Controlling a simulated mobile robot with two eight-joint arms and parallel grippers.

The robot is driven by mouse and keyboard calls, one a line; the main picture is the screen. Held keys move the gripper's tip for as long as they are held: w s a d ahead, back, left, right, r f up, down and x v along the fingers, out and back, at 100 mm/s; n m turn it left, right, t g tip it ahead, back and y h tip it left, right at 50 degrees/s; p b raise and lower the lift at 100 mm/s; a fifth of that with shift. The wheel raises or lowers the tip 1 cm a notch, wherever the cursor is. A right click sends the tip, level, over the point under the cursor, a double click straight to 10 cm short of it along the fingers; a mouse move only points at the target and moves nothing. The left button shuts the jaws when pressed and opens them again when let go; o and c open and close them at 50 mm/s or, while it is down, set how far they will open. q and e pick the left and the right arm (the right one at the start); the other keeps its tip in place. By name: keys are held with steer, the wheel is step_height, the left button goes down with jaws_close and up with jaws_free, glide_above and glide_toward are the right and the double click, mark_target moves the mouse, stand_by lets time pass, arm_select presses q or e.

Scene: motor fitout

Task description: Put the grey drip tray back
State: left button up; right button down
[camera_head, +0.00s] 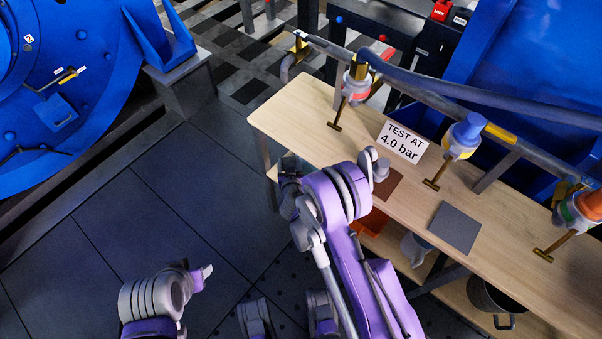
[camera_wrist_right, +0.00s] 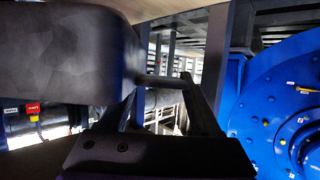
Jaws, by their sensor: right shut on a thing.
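My right gripper (camera_wrist_right: 172,95) is low beside the left end of the wooden bench (camera_head: 290,108), mostly hidden by my arm in the head view. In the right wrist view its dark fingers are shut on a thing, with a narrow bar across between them. I cannot tell surely whether this is the grey drip tray. A flat grey square (camera_head: 455,229) lies on the bench top; I cannot tell whether it is a tray or a mat. My left gripper (camera_head: 205,272) is over the dark floor at lower left, seen too small to judge its jaws.
A brown square (camera_head: 388,184) and a "TEST AT 4.0 bar" sign (camera_head: 402,141) are on the bench. Pipes with valves (camera_head: 462,134) run above it. Below are an orange bin (camera_head: 370,225) and a dark pot (camera_head: 496,302). The floor at left is clear beside blue machinery (camera_head: 60,70).

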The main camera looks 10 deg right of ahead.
steer(key=shift+f+b, duration=0.65)
steer(key=shift+f, duration=2.85)
steer(key=shift+f, duration=0.2)
steer(key=shift+c, duration=0.4)
jaws_free()
